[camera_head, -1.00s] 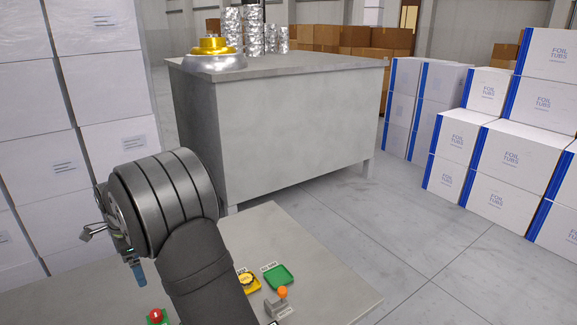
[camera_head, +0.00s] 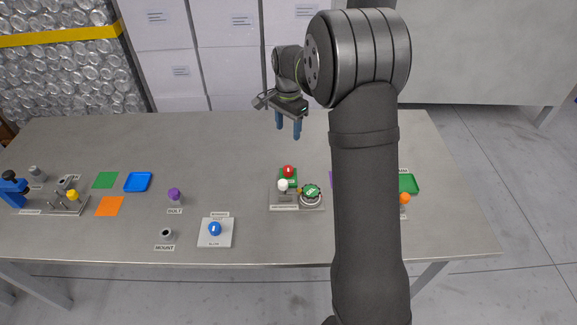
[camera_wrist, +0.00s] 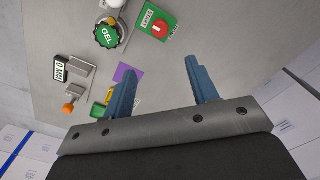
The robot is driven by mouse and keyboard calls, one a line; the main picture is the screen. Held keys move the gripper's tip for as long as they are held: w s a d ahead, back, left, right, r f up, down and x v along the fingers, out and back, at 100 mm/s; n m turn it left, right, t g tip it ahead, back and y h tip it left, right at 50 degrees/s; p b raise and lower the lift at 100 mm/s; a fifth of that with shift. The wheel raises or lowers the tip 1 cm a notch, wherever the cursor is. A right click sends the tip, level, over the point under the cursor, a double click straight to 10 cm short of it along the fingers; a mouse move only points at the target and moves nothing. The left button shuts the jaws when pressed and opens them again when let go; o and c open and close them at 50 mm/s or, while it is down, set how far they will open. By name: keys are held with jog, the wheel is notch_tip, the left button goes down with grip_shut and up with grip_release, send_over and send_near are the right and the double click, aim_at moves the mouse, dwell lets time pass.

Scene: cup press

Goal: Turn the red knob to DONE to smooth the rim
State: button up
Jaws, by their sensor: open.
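The red knob (camera_head: 288,171) sits on a small green plate at the back of a grey base near the middle of the table. My gripper (camera_head: 288,128) hangs above the table behind the knob, blue fingers apart and empty. In the wrist view the knob lies beyond the open fingertips (camera_wrist: 161,65), with nothing between them. A white ball-topped knob (camera_head: 283,185) and a green round "GEL" lid (camera_head: 310,190) stand just in front of the red knob.
A blue knob (camera_head: 214,229) on a white plate, a purple knob (camera_head: 175,195) and a blue tray (camera_head: 138,182) lie to the left. An orange knob (camera_head: 405,199) and green tray (camera_head: 408,183) are right, partly behind my arm. The table's back middle is clear.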

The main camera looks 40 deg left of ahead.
aim_at(288, 168)
notch_tip(288, 168, down, 17)
jog(key=shift+f, duration=0.1)
dwell(0.3)
jog(key=shift+c, duration=0.2)
jog(key=c, duration=0.9)
